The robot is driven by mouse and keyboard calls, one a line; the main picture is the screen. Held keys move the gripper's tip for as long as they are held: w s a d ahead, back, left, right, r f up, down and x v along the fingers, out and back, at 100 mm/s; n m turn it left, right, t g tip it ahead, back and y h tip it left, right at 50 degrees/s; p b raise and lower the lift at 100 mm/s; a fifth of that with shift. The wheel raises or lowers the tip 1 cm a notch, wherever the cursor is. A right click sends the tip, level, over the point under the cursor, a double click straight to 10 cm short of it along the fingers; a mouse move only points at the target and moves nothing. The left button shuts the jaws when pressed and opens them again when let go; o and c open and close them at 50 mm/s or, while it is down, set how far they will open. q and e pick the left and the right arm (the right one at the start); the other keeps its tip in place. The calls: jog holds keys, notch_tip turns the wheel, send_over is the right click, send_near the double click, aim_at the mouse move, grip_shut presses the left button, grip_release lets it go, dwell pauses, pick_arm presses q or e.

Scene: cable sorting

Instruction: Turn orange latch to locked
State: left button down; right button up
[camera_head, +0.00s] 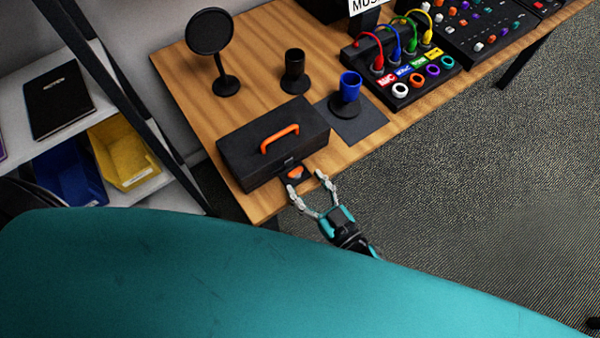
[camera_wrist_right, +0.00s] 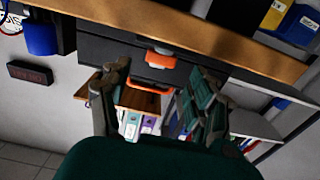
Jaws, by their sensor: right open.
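The orange latch (camera_head: 295,172) sits on a small dark plate at the front of the black case (camera_head: 245,150), below its orange carry handle (camera_head: 280,138). It also shows in the right wrist view (camera_wrist_right: 160,58), where the case appears upside down. My right gripper (camera_head: 305,182) is open in front of the latch, with one fingertip on each side of it. It looks empty. In the right wrist view its two fingers (camera_wrist_right: 157,78) flank the latch. I cannot tell whether either fingertip touches it. The latch's lock setting is too small to read. My left gripper is not in view.
The case stands near the front edge of the wooden table (camera_head: 185,85). A blue cup (camera_head: 350,88), a black cup (camera_head: 294,70) and a round black stand (camera_head: 210,32) are behind it. A cable box (camera_head: 400,92) is at right. Shelves with bins (camera_head: 122,150) are at left.

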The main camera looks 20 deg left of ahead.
aim_at(297, 172)
jog(key=shift+x, duration=1.75)
jog(key=shift+d, duration=0.1)
jog(key=c, duration=1.2)
